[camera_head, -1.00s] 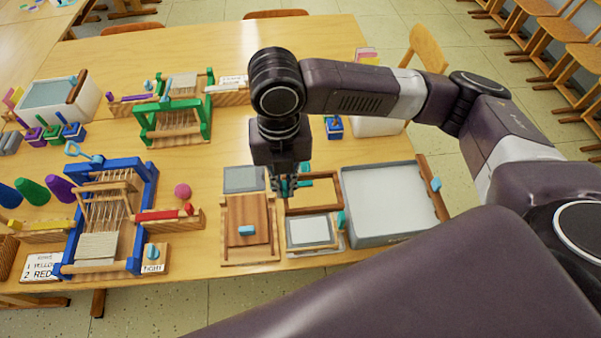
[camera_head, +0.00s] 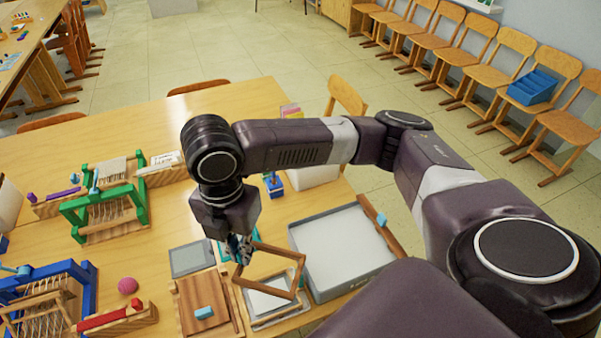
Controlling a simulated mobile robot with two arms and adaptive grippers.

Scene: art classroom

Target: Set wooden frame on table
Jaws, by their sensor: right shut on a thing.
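The wooden frame (camera_head: 299,262) is an open brown rectangle, held tilted above the table. My right gripper (camera_head: 240,252) is shut on its left side; the fingertips are partly hidden by the gripper body. The wooden table (camera_head: 160,262) spans the lower left half of the view. My left gripper is not in view.
A grey basin (camera_head: 340,245) stands right of the frame, with a wooden bar along its right edge. A wooden board with a blue handle (camera_head: 204,314) and a grey panel (camera_head: 192,258) lie close by. Green (camera_head: 105,212) and blue (camera_head: 50,295) looms stand left.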

